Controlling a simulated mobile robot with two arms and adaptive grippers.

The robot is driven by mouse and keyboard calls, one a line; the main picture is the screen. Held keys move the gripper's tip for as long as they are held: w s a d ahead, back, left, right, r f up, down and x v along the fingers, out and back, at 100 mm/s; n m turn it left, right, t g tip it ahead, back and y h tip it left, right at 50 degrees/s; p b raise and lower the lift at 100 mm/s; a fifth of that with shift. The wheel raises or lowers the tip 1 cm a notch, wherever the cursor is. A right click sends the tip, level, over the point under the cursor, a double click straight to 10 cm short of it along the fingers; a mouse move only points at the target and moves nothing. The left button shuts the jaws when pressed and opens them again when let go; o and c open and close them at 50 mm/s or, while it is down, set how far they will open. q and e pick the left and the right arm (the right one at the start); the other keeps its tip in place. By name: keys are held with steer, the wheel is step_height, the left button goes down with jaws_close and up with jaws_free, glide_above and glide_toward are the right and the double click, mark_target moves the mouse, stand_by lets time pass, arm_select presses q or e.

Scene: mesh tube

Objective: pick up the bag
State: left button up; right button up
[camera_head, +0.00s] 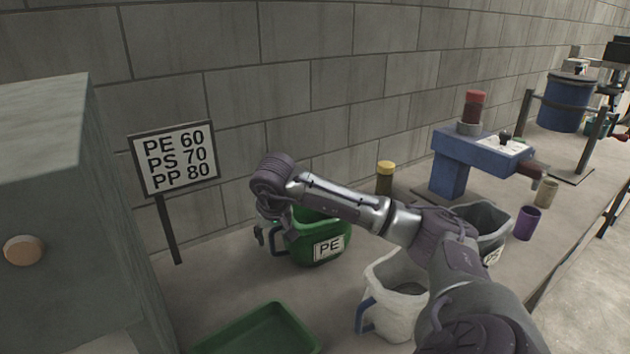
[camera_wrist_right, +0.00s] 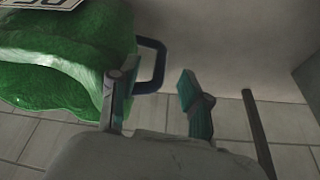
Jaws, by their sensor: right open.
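A green bag (camera_head: 332,245) labelled PE stands on the bench with a dark blue loop handle (camera_wrist_right: 161,62) on its side. It fills the upper left of the right wrist view (camera_wrist_right: 62,62). My right gripper (camera_head: 266,236) hangs beside the bag's handle side in the head view, partly hidden by my wrist. In the wrist view my right gripper (camera_wrist_right: 153,80) is open, and the handle's outer bar appears between its fingers. I cannot tell whether a finger touches the handle. My left gripper is not in view.
A white bag (camera_head: 392,312) with a blue handle and a grey bag (camera_head: 490,219) stand to the right, partly behind my arm. A green tray (camera_head: 268,335) lies in front. A sign (camera_head: 175,160) on a post and a grey cabinet (camera_head: 50,215) stand left. The wall is close behind.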

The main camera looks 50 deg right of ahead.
steer(key=x, duration=0.5)
steer(key=p+x, duration=0.1)
steer(key=x, duration=0.2)
steer(key=shift+w+d, duration=0.1)
steer(key=shift+w, duration=0.2)
steer(key=shift+r, duration=0.1)
jaws_close()
